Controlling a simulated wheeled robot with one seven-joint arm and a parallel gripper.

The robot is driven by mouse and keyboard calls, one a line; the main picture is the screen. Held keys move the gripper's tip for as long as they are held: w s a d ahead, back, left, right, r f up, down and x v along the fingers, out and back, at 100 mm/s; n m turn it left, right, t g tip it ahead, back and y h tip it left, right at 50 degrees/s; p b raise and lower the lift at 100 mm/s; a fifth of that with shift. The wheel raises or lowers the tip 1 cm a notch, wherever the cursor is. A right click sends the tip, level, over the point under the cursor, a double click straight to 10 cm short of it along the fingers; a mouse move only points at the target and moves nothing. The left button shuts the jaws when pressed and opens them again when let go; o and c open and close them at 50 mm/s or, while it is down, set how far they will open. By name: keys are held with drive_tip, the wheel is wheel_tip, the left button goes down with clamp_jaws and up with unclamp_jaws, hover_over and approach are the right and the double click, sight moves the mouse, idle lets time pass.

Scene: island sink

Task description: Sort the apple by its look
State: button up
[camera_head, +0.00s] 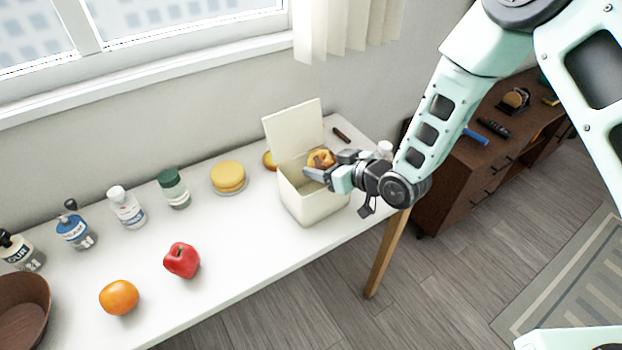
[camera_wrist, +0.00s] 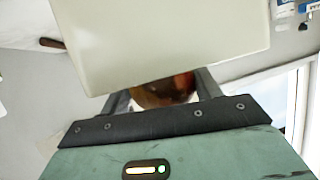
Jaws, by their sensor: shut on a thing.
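My gripper (camera_head: 318,172) is shut on a mottled yellow-brown apple (camera_head: 321,159), held at the mouth of a cream bin (camera_head: 312,204). The bin's lid (camera_head: 294,129) stands open at the back. In the wrist view the apple (camera_wrist: 165,90) looks dark reddish brown between the fingers (camera_wrist: 163,97), and the pale lid (camera_wrist: 165,40) hides part of it. I cannot tell whether the apple touches the bin.
A glossy red fruit or pepper (camera_head: 181,260) and an orange (camera_head: 118,297) lie on the white table. Several bottles, a yellow stack on a plate (camera_head: 228,176) and a brown bowl (camera_head: 22,312) stand left. An orange-yellow item (camera_head: 269,160) sits behind the bin.

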drive_tip(key=o, duration=1.1)
drive_tip(key=shift+o, duration=0.2)
drive_tip(key=shift+d, duration=0.1)
drive_tip(key=shift+s+d, duration=0.15)
drive_tip(key=shift+s, duration=0.05)
drive_tip(key=p+v, duration=0.6)
drive_tip(key=v, duration=1.1)
drive_tip(key=shift+w+r, duration=0.15)
drive_tip(key=shift+r, duration=0.1)
